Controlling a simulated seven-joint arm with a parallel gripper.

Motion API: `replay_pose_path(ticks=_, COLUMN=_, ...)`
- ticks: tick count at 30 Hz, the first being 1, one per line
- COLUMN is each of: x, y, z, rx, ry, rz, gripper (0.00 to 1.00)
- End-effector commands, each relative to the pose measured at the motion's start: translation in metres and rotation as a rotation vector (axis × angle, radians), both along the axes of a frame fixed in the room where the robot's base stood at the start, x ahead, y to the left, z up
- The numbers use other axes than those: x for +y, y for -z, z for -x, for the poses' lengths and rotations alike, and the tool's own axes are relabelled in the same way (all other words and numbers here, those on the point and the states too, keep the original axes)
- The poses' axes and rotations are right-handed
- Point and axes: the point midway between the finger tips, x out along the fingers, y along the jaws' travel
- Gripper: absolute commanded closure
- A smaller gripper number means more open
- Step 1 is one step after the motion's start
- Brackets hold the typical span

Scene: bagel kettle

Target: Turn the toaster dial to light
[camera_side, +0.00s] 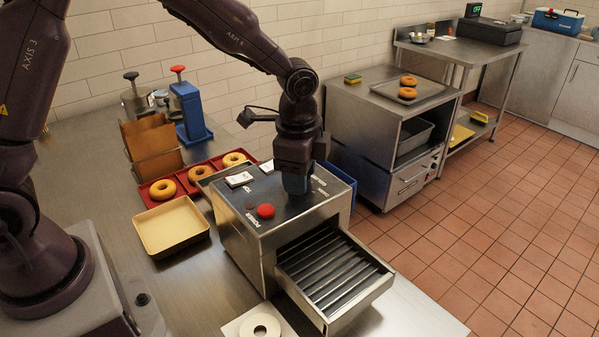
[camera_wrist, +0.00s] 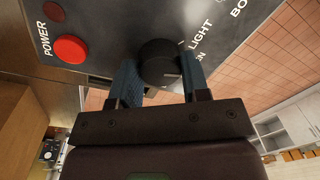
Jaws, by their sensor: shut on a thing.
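The toaster (camera_side: 285,225) is a steel box with a dark top panel at the middle of the side view. Its black dial (camera_wrist: 159,62) shows in the wrist view between the two blue fingers of my gripper (camera_wrist: 158,80). My gripper (camera_side: 295,184) points down onto the toaster top and is shut on the dial. A pale mark on the dial is at its lower right edge. The word LIGHT (camera_wrist: 201,40) is printed right of the dial, with another label partly hidden below it. A red button (camera_wrist: 70,49) marked POWER is at the left; it also shows in the side view (camera_side: 265,211).
A slatted steel tray (camera_side: 385,272) sticks out of the toaster front. A tan tray (camera_side: 172,228) and a red tray with bagels (camera_side: 150,203) lie to the left. An oven (camera_side: 340,125) stands behind right.

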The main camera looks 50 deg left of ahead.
Motion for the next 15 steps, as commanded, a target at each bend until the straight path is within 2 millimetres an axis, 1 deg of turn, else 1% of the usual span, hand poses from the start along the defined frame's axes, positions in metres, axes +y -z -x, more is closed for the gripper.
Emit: replay_pose_path(ticks=15, x=-0.0006, y=-0.0013, z=-0.0012, rx=-0.002, ry=-0.478, rz=-0.001, gripper=0.81)
